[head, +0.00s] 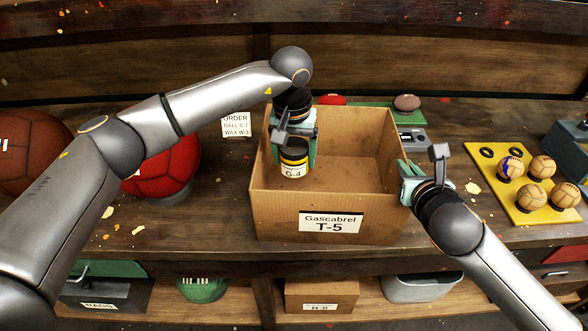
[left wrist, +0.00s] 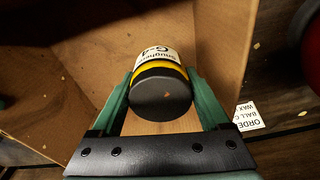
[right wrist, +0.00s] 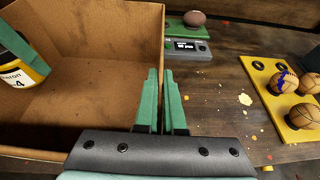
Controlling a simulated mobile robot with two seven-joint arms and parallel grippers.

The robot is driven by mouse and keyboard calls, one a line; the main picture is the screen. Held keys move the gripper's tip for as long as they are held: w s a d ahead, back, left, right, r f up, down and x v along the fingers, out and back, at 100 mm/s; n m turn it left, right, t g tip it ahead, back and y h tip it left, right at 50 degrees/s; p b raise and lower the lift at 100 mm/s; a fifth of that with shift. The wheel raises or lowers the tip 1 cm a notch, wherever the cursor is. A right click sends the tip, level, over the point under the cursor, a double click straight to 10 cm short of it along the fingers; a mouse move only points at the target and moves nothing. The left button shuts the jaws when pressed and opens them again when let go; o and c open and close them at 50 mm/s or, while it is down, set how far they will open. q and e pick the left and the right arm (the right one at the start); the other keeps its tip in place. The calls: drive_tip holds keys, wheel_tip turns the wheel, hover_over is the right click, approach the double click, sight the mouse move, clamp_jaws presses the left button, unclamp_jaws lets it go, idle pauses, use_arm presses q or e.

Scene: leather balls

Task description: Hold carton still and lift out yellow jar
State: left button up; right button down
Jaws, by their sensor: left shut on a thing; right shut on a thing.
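The open carton (head: 275,207), labelled Gascabrel T-5, stands on the workbench; its wall shows in the right wrist view (right wrist: 90,22). The yellow jar (head: 293,160), with a black lid and a G-4 label, is upright inside the carton's left part. My left gripper (head: 294,155) reaches down into the carton and is shut on the jar; the left wrist view shows the jar (left wrist: 160,85) between its green fingers. Whether the jar touches the carton floor I cannot tell. My right gripper (right wrist: 162,95) is shut on the carton's right wall, one finger on each side.
A yellow tray (head: 500,198) with several small balls lies to the right. A scale (head: 410,140) with a brown ball (head: 407,103) stands behind the carton. A red ball (head: 170,168) and an order card (head: 236,125) are at left. Bare bench lies between carton and tray.

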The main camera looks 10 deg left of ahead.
idle(0.3)
drive_tip(key=c, duration=0.9)
unclamp_jaws()
drive_tip(key=shift+c, duration=0.2)
